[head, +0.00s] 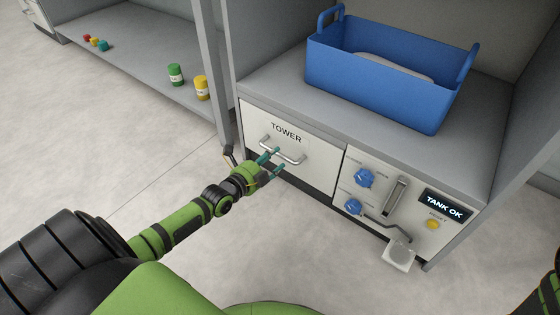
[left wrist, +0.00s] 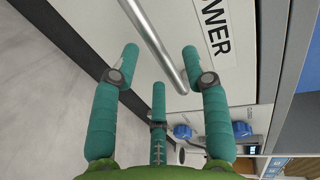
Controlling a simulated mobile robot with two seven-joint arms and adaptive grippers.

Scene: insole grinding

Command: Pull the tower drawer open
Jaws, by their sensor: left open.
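The tower drawer (head: 318,171) is a white front labelled TOWER in the lower left of a grey cabinet, and it looks closed. Its metal bar handle (head: 283,152) runs across the front below the label. My left gripper (head: 278,161) is open at the handle. In the left wrist view the handle (left wrist: 160,45) passes between the spread teal fingers of the left gripper (left wrist: 160,70), and its end lies close to the right finger. I cannot tell whether any finger touches it. My right gripper is not in view.
A blue bin (head: 385,90) stands on the cabinet top. Right of the drawer is a panel with blue knobs (head: 364,178), a TANK OK display (head: 443,205) and a tap over a small tray (head: 398,255). Green (head: 176,75) and yellow (head: 202,88) cans stand on the left shelf. Floor before the drawer is clear.

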